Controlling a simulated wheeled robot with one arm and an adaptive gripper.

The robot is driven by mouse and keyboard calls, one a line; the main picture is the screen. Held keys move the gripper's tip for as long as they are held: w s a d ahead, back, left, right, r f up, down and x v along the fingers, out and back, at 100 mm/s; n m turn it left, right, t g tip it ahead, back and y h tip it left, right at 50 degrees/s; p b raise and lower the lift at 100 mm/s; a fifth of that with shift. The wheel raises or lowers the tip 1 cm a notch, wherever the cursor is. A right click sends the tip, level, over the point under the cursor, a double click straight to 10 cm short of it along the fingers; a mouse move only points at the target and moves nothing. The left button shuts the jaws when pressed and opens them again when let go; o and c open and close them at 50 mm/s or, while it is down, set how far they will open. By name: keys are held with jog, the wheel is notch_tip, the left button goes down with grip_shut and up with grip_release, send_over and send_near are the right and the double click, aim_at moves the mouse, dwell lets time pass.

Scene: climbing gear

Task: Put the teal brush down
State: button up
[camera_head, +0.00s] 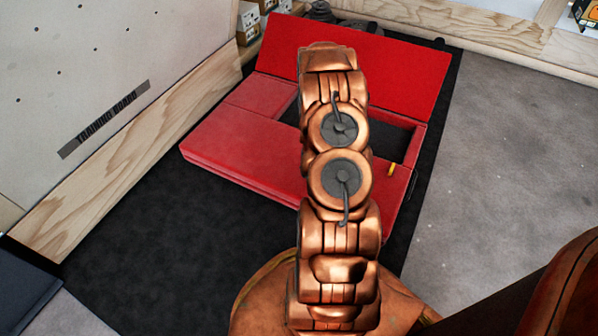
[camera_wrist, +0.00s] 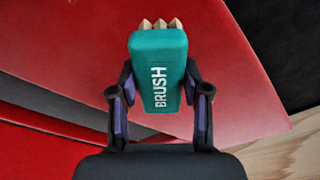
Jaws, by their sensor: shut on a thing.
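The teal brush (camera_wrist: 160,68) is between the two fingers of my gripper (camera_wrist: 160,95) in the wrist view. Its front face carries the white word BRUSH, and pale tips show at its far end. My gripper is shut on it, with a dark finger on each side. Red surfaces lie behind the brush in that view; I cannot tell how far the brush is from them. In the head view my copper-coloured arm hides the gripper and the brush.
A red folding crash pad (camera_head: 240,165) lies on a black mat (camera_head: 130,235), with a dark opening partly behind my arm. A wood-edged training board (camera_head: 100,90) stands left. Grey floor (camera_head: 510,140) at right is clear.

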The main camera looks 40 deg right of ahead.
jog(key=shift+w+a+f+b, duration=0.15)
jog(key=shift+w+b, duration=0.25)
jog(key=shift+w, duration=1.05)
jog(key=shift+w+a+f+b, duration=0.15)
jog(key=shift+w+b, duration=0.2)
jog(key=shift+w, duration=1.05)
jog(key=shift+w+f+b, duration=0.1)
jog(key=shift+f+b, duration=0.85)
jog(key=shift+f, duration=0.75)
jog(key=shift+f, duration=0.2)
jog(key=o, duration=1.1)
jog(key=shift+r, duration=0.1)
